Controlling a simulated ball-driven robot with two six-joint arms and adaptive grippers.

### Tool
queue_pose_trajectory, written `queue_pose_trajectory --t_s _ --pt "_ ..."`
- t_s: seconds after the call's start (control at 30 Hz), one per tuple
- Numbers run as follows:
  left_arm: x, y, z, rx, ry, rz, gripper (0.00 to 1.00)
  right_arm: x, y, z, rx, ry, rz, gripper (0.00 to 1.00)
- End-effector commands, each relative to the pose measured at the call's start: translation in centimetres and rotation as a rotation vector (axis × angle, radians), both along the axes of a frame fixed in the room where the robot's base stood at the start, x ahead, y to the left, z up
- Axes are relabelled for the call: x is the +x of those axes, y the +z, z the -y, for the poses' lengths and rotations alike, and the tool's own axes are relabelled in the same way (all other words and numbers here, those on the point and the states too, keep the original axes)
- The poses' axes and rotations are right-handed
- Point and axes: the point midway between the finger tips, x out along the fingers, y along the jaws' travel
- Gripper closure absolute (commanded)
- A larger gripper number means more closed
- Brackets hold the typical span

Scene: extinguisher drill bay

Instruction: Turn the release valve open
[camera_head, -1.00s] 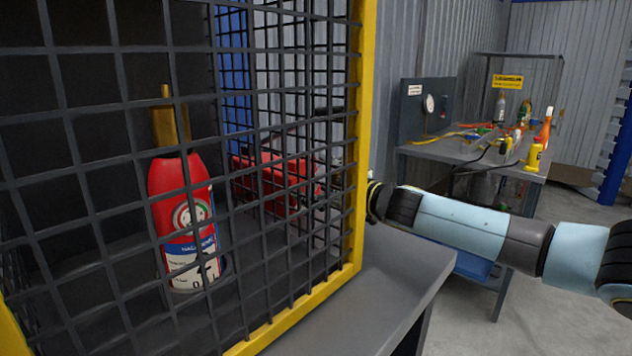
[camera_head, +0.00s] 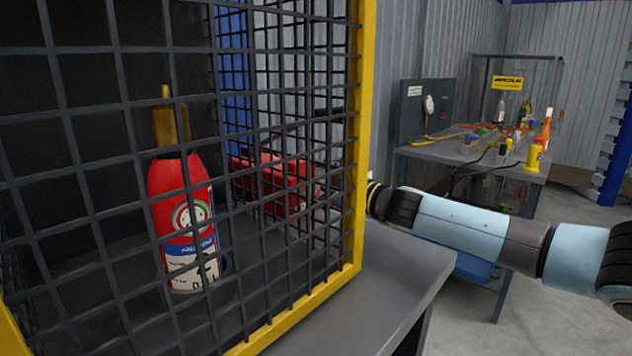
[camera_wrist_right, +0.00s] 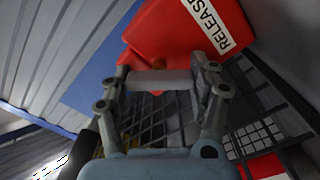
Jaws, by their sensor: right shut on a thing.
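The red release valve body (camera_wrist_right: 195,30) fills the top of the right wrist view, with a white label reading "RELEASE". My right gripper (camera_wrist_right: 160,66) is up against its lower edge and shut on a red part of it; the grip itself is mostly hidden by the finger links. In the head view, red equipment (camera_head: 285,183) shows through the mesh, and my right arm reaches in from the right, its hand hidden behind the yellow cage post. My left gripper is in neither view.
A mesh cage with a yellow frame (camera_head: 358,130) stands close on the left, with a red extinguisher (camera_head: 183,220) upright behind its mesh. A grey tabletop (camera_head: 405,275) lies below. A cluttered workbench (camera_head: 465,160) stands at the back right.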

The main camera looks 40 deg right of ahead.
Motion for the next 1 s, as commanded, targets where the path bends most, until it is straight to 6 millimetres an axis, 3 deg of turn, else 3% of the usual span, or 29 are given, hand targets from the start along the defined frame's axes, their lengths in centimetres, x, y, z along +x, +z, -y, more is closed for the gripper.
queue_pose_trajectory --t_s 0.2,0.47,0.5,0.63,1.0 --pt "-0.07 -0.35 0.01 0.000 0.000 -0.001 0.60 -0.02 -0.16 -0.04 -0.159 0.000 0.012 0.72" --pt "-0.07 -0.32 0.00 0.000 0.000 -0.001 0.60 -0.03 -0.13 -0.05 -0.165 0.000 0.013 0.72" --pt "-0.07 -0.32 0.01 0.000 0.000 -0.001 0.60 -0.03 -0.13 -0.05 -0.165 0.000 0.013 0.36" --pt "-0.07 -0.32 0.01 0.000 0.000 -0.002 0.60 -0.02 -0.12 -0.05 -0.163 0.001 0.013 0.19" --pt "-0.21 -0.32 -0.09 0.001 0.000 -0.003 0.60 -0.14 -0.08 -0.03 -0.162 0.000 0.014 0.15"
